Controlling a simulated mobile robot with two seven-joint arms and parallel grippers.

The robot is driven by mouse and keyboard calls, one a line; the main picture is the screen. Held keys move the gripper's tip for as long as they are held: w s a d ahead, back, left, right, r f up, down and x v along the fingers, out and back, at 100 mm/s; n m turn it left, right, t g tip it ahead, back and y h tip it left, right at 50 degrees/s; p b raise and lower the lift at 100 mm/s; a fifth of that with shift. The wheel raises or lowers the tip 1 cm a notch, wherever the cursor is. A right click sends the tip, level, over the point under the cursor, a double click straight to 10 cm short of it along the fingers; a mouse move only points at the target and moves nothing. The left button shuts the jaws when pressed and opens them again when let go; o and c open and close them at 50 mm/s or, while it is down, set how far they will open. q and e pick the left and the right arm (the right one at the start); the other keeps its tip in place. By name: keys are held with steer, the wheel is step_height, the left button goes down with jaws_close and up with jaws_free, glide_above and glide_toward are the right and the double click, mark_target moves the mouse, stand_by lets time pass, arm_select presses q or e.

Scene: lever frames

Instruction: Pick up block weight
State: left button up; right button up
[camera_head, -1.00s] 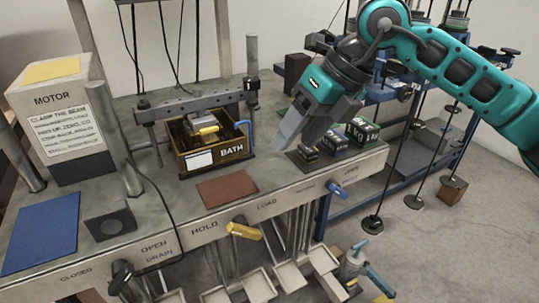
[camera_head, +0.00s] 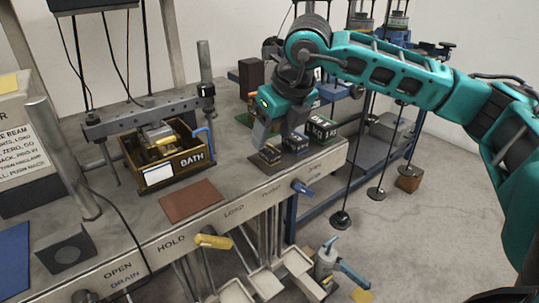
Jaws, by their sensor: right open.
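Several dark block weights with pale printed labels stand in a row on the bench. The smallest block weight (camera_head: 270,155) is at the left end, a middle one (camera_head: 296,144) is beside it, and the largest (camera_head: 323,131), at the right, reads "1 kg". My right gripper (camera_head: 264,138) is open and points down just above and behind the smallest block. I cannot tell whether it touches the block. One grey finger shows clearly; the other is partly hidden. My left gripper is not in view.
A wooden box marked BATH (camera_head: 160,172) with a metal bar over it stands left of the weights. A red-brown mat (camera_head: 191,201) lies before it. A yellow handle (camera_head: 213,241) and a blue handle (camera_head: 302,187) stick out from the bench's front edge.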

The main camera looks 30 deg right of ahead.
mark_target(270, 149)
steer(key=x, duration=0.4)
steer(key=shift+s+d+f, duration=0.15)
steer(key=shift+s, duration=0.05)
steer(key=shift+c, duration=0.3)
jaws_close()
